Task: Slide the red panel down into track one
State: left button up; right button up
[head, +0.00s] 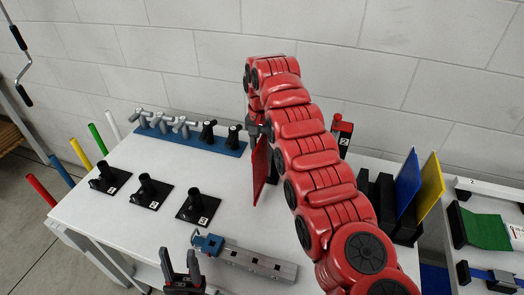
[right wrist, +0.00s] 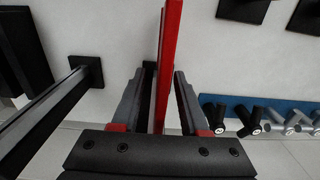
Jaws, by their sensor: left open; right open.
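The red panel (head: 261,168) stands upright near the middle of the table, partly hidden by my right arm. In the right wrist view the red panel (right wrist: 171,50) runs between the two fingers of my right gripper (right wrist: 158,85), which is open around it. A dark upright piece shows beside the panel, between the fingers. Whether the panel sits in a track is hidden. A black rail with a square foot (right wrist: 85,72) stands left of the gripper; I cannot read which track it is. My left gripper (head: 183,270) is open and empty at the front edge.
Blue (head: 408,185) and yellow (head: 431,185) panels stand in black holders at the right. Several black stands (head: 150,190) occupy the left. A blue rack (head: 190,138) of tools lies behind. A grey rail with a blue end (head: 245,258) lies in front.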

notch_tip(320, 180, up, 17)
jog(key=p, duration=1.6)
jog(key=shift+r, duration=0.2)
